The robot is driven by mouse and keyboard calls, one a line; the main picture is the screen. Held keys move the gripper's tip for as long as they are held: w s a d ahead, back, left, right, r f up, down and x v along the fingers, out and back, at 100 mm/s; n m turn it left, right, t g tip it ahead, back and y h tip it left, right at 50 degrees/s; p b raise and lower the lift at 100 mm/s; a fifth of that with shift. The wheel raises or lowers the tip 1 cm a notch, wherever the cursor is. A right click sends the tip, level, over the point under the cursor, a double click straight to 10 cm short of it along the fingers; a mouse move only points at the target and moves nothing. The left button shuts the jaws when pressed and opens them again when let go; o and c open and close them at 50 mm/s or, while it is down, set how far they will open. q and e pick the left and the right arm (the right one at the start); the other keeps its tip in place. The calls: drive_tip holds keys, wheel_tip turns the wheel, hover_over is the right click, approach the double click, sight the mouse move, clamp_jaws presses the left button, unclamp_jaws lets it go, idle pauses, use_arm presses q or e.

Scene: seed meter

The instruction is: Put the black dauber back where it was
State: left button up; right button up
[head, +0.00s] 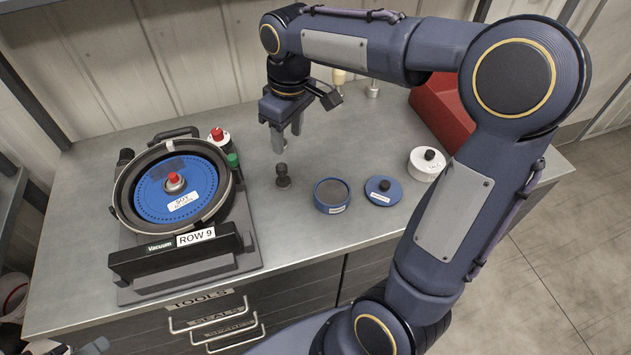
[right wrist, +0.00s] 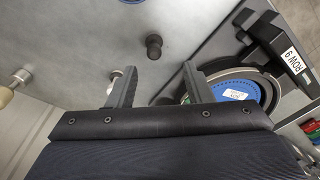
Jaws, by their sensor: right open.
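The black dauber (head: 282,175) stands upright on the bare metal bench top, between the seed meter and the open blue tin. In the right wrist view the dauber (right wrist: 154,46) shows ahead of the fingertips, clear of both. My right gripper (head: 288,144) is open and empty, above and just behind the dauber in the head view. Its two fingers (right wrist: 122,80) are spread apart in the right wrist view. The round blue tin (head: 332,194) is open, with a dark grey inside. Its blue lid (head: 383,189) lies to its right. My left gripper is not in view.
The seed meter (head: 228,262) with its blue disc (head: 177,190) fills the bench's left side. A white pot with a black knob (head: 427,164) stands right of the lid. A red bin (head: 440,112) and a pale-handled tool (head: 339,77) are at the back.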

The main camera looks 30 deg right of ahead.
drive_tip(key=s+a+f+m+t+y, duration=0.1)
drive_tip(key=s+m+t, duration=0.1)
drive_tip(key=s, duration=0.8)
drive_tip(key=s+a+f+m+t+y, duration=0.1)
drive_tip(key=s+m+t+y, duration=0.1)
drive_tip(key=s, duration=0.8)
drive_tip(key=m+t, duration=0.1)
drive_tip(key=m, duration=0.1)
drive_tip(key=shift+a+f+m, duration=0.35)
drive_tip(key=shift+f+m, duration=0.05)
